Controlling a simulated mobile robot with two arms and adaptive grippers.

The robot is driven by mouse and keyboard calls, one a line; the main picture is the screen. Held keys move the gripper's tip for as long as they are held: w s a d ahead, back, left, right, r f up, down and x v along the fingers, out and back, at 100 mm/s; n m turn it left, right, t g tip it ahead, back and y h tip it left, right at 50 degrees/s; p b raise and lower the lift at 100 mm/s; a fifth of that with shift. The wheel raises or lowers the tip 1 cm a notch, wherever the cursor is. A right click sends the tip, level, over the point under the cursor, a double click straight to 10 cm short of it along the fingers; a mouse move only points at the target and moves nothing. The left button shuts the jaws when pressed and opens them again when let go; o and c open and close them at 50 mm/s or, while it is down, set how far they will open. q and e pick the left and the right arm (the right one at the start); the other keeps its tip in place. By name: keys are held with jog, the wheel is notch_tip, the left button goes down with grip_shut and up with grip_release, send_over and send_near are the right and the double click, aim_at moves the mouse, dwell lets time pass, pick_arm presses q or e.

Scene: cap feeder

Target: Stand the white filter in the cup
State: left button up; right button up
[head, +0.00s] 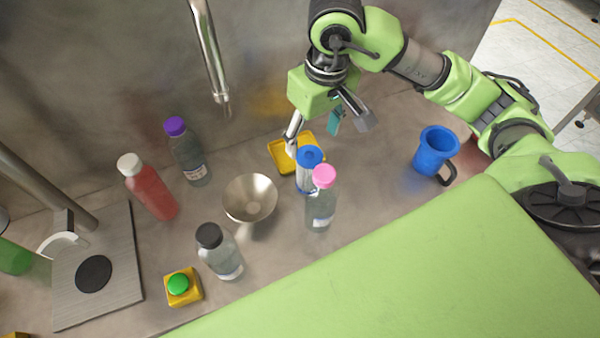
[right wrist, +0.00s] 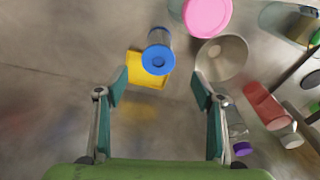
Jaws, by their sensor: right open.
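The filter (head: 309,168) looks like an upright, pale cylinder with a blue ring-shaped top. In the right wrist view the filter (right wrist: 158,58) stands at the yellow tray, ahead of the gap between my fingers. The blue cup (head: 435,150) is a mug with a dark handle, standing to the right, apart from the filter. Its inside is mostly hidden. My right gripper (head: 318,130) is open and empty, above and behind the filter; both fingers show in the right wrist view (right wrist: 160,88). My left gripper is out of view.
A pink-capped bottle (head: 321,205) stands close in front of the filter. The yellow tray (head: 279,148) lies behind it, a metal bowl (head: 250,200) to the left. Several more bottles and a green button (head: 178,285) stand left. The counter between filter and cup is clear.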

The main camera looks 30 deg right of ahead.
aim_at(310, 155)
jog(key=f, duration=0.1)
jog(key=f+p, duration=0.1)
jog(key=f, duration=0.1)
jog(key=shift+w+d+f, duration=0.15)
jog(key=shift+d+f, duration=0.05)
jog(key=shift+d, duration=0.2)
jog(key=f, duration=0.1)
jog(key=f+p, duration=0.1)
jog(key=f, duration=0.1)
jog(key=shift+w+a+f+p, duration=0.15)
jog(key=shift+w+a+p, duration=0.15)
jog(key=shift+w+a, duration=0.1)
jog(key=shift+d+f, duration=0.1)
jog(key=shift+f, duration=0.25)
jog(key=c, duration=1.4)
jog(key=shift+w, duration=0.1)
jog(key=c, duration=0.4)
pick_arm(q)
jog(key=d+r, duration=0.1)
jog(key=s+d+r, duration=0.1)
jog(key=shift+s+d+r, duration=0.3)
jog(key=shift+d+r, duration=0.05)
pick_arm(e)
jog(key=shift+o, duration=0.2)
